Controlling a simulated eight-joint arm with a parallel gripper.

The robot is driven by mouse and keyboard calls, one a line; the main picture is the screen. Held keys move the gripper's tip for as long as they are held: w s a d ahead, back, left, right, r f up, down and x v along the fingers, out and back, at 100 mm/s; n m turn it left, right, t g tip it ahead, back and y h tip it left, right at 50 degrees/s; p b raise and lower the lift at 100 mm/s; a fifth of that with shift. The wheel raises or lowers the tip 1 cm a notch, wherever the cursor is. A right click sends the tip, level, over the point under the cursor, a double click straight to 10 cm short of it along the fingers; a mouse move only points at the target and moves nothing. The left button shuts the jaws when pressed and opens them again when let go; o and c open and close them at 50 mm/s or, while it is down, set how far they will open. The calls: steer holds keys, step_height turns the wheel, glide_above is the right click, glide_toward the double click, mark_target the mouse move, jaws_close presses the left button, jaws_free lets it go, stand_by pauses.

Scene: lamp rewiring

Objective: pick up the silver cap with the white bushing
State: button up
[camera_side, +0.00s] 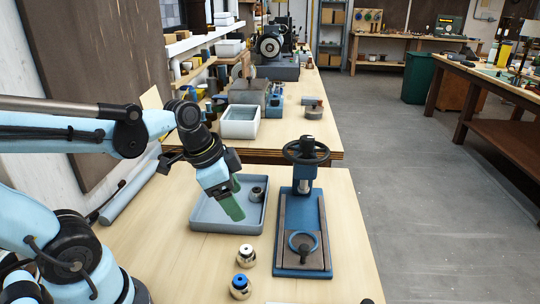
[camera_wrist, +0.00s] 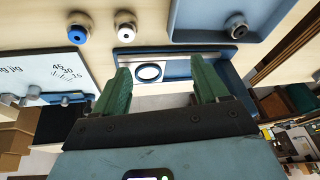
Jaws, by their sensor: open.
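The silver cap with the white bushing (camera_side: 246,254) stands upright on the bench in front of the tray. It also shows at the top of the wrist view (camera_wrist: 126,28). A similar silver cap with a blue bushing (camera_side: 241,286) stands beside it, nearer the bench front; in the wrist view it is at the upper left (camera_wrist: 78,32). My gripper (camera_side: 236,208) is open, its green fingers above the tray in the side view and apart from both caps. In the wrist view the fingers (camera_wrist: 162,69) are spread with nothing between them.
A grey-blue tray (camera_side: 206,218) holds another round metal part with a dark centre (camera_side: 256,195). A blue press with a black handwheel (camera_side: 306,150) stands right of the tray. A board marked with angles (camera_wrist: 50,72) lies left in the wrist view. Bare bench surrounds the two caps.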

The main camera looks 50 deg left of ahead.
mark_target(243, 246)
steer(key=f+m+g+h, duration=0.1)
steer(key=f+m, duration=0.1)
steer(key=m, duration=0.1)
steer(key=f+m+g+h, duration=0.1)
steer(key=f+m, duration=0.1)
steer(key=m, duration=0.2)
steer(key=d+f+m+g+h, duration=0.1)
steer(key=f+m, duration=0.1)
steer(key=m, duration=0.1)
steer(key=shift+s+f+m+g+h, duration=0.2)
steer(key=shift+m+g+h, duration=0.1)
steer(key=shift+m+g, duration=0.1)
steer(key=shift+s+x, duration=0.2)
steer(key=shift+x, duration=2.95)
steer(key=shift+c, duration=0.3)
steer(key=c, duration=1.2)
steer(key=shift+o, duration=0.2)
steer(key=shift+r, duration=0.15)
